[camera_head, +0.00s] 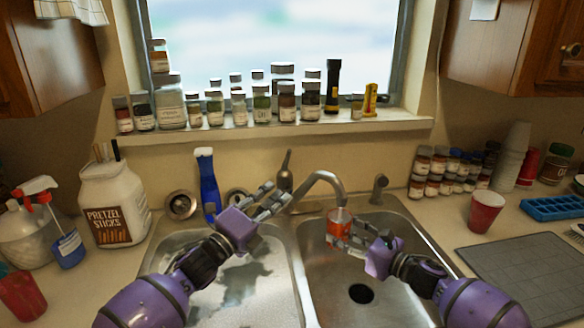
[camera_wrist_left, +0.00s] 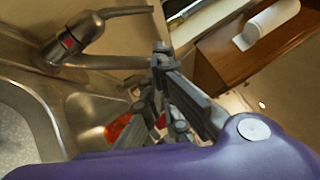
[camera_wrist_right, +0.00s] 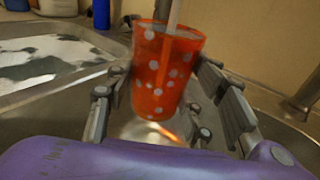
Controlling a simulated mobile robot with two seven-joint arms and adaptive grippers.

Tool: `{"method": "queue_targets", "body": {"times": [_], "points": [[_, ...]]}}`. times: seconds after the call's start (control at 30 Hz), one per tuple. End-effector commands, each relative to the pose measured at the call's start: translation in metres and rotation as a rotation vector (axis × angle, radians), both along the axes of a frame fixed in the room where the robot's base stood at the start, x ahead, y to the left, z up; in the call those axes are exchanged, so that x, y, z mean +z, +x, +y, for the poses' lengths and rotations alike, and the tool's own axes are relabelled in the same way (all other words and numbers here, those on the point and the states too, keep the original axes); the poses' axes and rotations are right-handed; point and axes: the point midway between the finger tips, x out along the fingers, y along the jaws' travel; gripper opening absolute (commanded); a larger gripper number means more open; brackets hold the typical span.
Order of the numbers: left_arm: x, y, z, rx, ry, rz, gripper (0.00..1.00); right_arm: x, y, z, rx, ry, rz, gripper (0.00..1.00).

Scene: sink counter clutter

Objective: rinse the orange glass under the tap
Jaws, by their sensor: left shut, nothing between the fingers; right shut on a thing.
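The orange glass with pale dots (camera_head: 338,229) is upright above the right basin, under the spout of the tap (camera_head: 328,178). My right gripper (camera_wrist_right: 150,110) is shut around the glass, with fingers on both sides of it (camera_wrist_right: 165,75). A thin stream of water (camera_wrist_right: 173,14) comes down at the glass; whether all of it enters the mouth is hard to tell. My left gripper (camera_head: 277,198) is shut and empty, beside the tap's base and handle (camera_head: 285,172). The tap body with a red mark (camera_wrist_left: 75,40) shows in the left wrist view, apart from the fingers.
The left basin (camera_head: 240,285) holds a dark wet-looking patch. A pretzel jar (camera_head: 113,205) and spray bottle (camera_head: 40,215) stand left. A red cup (camera_head: 485,211) and grey mat (camera_head: 520,270) lie right. Jars line the sill.

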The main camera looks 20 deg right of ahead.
Motion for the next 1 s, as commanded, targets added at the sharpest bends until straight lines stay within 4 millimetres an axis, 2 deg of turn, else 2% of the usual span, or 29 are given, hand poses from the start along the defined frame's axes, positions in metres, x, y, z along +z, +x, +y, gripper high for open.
{"method": "queue_targets", "body": {"times": [0.2, 0.4, 0.63, 1.0], "points": [[0.012, 0.021, -0.042, -0.002, 0.001, -0.002, 0.0, 0.001, 0.0, 0.0, 0.0, 0.001, -0.002, 0.13], [0.02, 0.039, -0.073, 0.002, 0.003, -0.002, 0.0, 0.001, 0.0, 0.0, 0.0, 0.001, -0.002, 0.13], [0.029, 0.063, -0.077, 0.002, 0.004, -0.003, 0.0, 0.001, 0.0, 0.0, 0.0, 0.001, -0.002, 0.13], [0.033, 0.073, -0.079, 0.001, 0.003, -0.002, 0.0, 0.001, 0.0, 0.0, 0.0, 0.001, -0.002, 0.13]]}}
